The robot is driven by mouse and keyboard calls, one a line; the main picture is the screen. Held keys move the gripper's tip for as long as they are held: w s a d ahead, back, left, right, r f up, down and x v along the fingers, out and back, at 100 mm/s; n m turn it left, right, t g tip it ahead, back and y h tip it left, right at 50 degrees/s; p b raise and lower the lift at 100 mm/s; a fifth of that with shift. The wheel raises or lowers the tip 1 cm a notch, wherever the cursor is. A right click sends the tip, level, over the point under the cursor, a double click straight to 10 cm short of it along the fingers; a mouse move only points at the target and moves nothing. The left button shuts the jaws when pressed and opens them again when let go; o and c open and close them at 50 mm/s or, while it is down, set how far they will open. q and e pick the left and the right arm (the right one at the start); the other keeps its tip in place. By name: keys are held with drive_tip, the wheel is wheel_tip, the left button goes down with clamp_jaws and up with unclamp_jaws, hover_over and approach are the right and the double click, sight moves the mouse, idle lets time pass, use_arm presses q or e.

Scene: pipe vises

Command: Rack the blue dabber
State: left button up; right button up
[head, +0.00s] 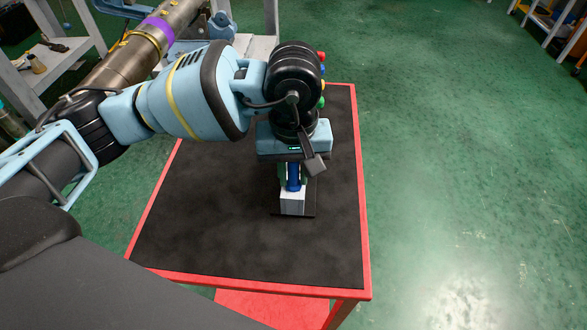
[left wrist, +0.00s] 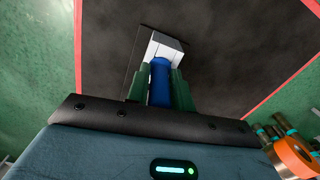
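The blue dabber (head: 293,181) stands roughly upright beneath my left gripper (head: 292,172). In the left wrist view the dabber (left wrist: 160,86) sits between the two green fingers (left wrist: 161,95), which press close on both sides of it. A white block (head: 292,203) on a thin dark plate lies at the dabber's lower end; it also shows in the left wrist view (left wrist: 165,46). I cannot tell whether the dabber's end is in the block, touching it or just in front of it. My right gripper is in neither view.
The block is on a black-topped table with a red rim (head: 364,220); its front and left areas are clear. Several small coloured knobs (head: 322,70) show beside my wrist. Green floor is open to the right.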

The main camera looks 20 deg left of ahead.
use_arm(q)
drive_tip(key=o, duration=0.4)
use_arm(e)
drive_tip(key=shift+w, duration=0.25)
use_arm(q)
wheel_tip(320, 180, up, 4)
drive_tip(key=shift+f, duration=0.25)
wheel_tip(320, 180, up, 4)
drive_tip(key=shift+f, duration=0.25)
drive_tip(key=shift+r, duration=0.45)
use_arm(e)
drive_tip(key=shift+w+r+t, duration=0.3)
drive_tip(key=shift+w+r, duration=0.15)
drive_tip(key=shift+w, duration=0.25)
